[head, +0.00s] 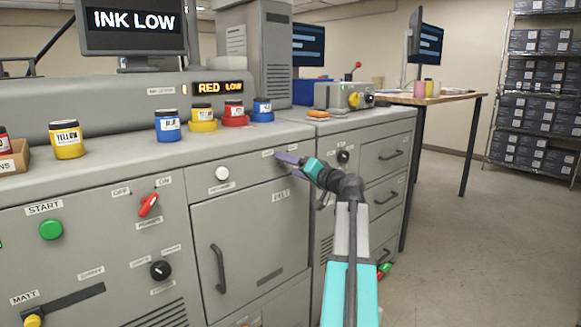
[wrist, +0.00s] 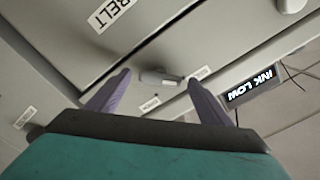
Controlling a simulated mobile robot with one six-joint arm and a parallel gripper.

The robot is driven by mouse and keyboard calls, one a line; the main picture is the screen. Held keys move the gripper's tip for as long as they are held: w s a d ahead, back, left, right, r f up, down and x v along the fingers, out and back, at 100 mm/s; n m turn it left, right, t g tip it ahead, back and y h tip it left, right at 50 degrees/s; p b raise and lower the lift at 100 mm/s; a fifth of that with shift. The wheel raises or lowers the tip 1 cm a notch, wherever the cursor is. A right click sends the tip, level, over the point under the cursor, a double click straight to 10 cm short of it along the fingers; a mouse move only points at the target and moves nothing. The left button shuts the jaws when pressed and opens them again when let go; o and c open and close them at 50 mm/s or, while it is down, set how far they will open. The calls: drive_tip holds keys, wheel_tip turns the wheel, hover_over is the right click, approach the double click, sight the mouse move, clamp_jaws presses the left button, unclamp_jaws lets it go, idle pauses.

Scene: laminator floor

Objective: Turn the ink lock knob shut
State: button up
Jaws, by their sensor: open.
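A small pale grey bar-shaped knob (wrist: 158,78) sits on the cabinet front in the wrist view, with a small label on either side, too blurred to read. It appears to be the ink lock knob. My gripper (wrist: 160,84) is open, its two purple fingers spread to either side of the knob. I cannot tell whether they touch it. In the head view my gripper (head: 286,157) is at the upper cabinet front, above the BELT label, and hides the knob there.
A white round knob (head: 222,173), a red switch (head: 148,204) and a black dial (head: 160,270) are on the panel left of my gripper. Ink jars stand on the top, including a blue jar (head: 167,127). A door handle (head: 218,268) juts out below. Open floor lies right.

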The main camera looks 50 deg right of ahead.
drive_tip(key=s+a+p, duration=0.1)
drive_tip(key=s, duration=1.2)
drive_tip(key=shift+s, duration=0.25)
